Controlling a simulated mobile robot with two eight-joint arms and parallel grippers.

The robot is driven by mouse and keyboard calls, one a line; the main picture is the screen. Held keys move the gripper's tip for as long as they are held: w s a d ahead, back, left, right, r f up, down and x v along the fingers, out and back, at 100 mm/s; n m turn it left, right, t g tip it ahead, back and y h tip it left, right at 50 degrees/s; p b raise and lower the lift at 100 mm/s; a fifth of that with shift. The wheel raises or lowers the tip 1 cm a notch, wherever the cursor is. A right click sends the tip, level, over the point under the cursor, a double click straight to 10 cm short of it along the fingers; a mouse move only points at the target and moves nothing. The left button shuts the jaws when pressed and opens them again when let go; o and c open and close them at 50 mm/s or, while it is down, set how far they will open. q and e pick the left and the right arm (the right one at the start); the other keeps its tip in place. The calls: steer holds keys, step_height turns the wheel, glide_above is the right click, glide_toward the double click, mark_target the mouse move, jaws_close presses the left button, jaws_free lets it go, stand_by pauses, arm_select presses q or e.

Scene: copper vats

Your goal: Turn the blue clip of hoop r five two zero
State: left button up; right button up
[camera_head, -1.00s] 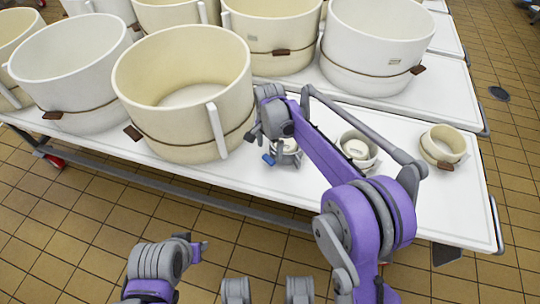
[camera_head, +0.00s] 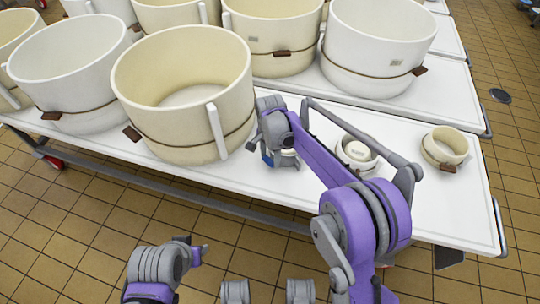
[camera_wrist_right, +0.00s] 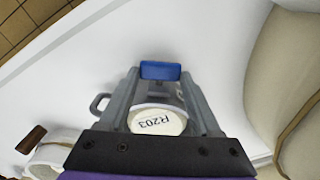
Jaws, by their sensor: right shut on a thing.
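A small pale pot with a white lid-like top (camera_wrist_right: 158,122) sits on the white table. Its label appears to read R203, not R520, and is upside down in the right wrist view. A blue clip (camera_wrist_right: 160,70) stands at its far side, and it also shows in the head view (camera_head: 267,159). My right gripper (camera_wrist_right: 160,76) is shut on the blue clip, one finger on each side. In the head view my right gripper (camera_head: 270,145) hides most of the pot. My left gripper (camera_head: 198,251) is low, in front of the table; its jaws are unclear.
A big cream vat (camera_head: 183,95) with a brown clip stands close left of my right gripper. More big vats fill the back. Two small pots, one white (camera_head: 345,160) and one cream (camera_head: 430,152), stand to the right. The table's front edge (camera_head: 230,200) is clear.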

steer(key=shift+c, duration=1.1)
steer(key=shift+s+d, duration=0.1)
steer(key=shift+s+d+t+y+p, duration=0.1)
steer(key=shift+t+y+p, duration=0.2)
steer(key=shift+t+y, duration=0.35)
steer(key=shift+s+d+t+y, duration=0.1)
steer(key=shift+d+t+y, duration=0.05)
steer(key=shift+t+y, duration=0.4)
steer(key=shift+s+d+f+t+y+b, duration=0.1)
steer(key=shift+s+f+t+y+b, duration=0.1)
steer(key=shift+t+y, duration=0.4)
steer(key=shift+s+d+f+t+y+b, duration=0.1)
steer(key=shift+t+y+b, duration=0.1)
steer(key=shift+t+y, duration=0.4)
steer(key=shift+t, duration=0.3)
steer(key=o, duration=1.4)
